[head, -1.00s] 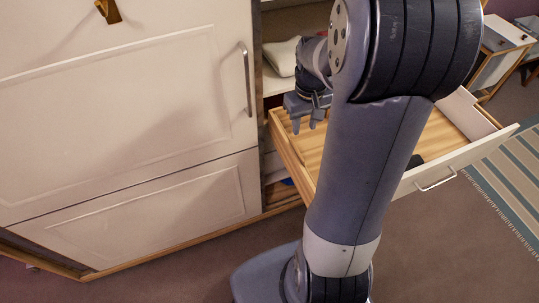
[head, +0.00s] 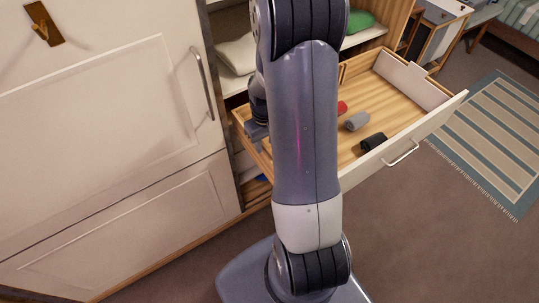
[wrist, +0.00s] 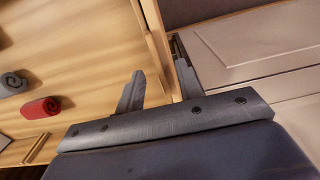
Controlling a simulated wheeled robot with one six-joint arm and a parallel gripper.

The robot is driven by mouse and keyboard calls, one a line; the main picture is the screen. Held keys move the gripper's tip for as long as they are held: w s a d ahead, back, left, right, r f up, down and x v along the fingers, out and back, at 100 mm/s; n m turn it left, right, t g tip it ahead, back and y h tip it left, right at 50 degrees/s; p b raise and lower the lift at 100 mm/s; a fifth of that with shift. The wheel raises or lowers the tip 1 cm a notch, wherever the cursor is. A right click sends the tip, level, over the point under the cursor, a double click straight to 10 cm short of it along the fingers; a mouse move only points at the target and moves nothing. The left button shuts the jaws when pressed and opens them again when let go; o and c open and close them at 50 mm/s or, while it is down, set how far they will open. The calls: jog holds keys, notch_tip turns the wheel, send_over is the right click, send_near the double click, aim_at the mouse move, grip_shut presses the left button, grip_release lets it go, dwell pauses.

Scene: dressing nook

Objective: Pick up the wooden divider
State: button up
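My gripper (wrist: 158,78) is open in the wrist view, its two fingers apart. The side wall of the open drawer (wrist: 152,22) runs between and beyond the fingers; I cannot tell whether they touch it. A short wooden strip (wrist: 37,148), possibly the wooden divider, shows at the lower left of the wrist view, apart from the fingers. In the head view my gripper (head: 257,131) is at the left side of the drawer (head: 410,128), mostly hidden by my arm.
Rolled cloths lie in the drawer: red (wrist: 41,108), grey (wrist: 12,84) and black (head: 374,142). A white cabinet front (head: 110,120) stands left. A folded white cloth (head: 237,55) and a green item (head: 359,21) lie on the shelf above. A striped rug (head: 492,140) is right.

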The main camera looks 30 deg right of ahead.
jog(key=shift+f, duration=0.2)
jog(key=shift+c, duration=0.4)
grip_shut()
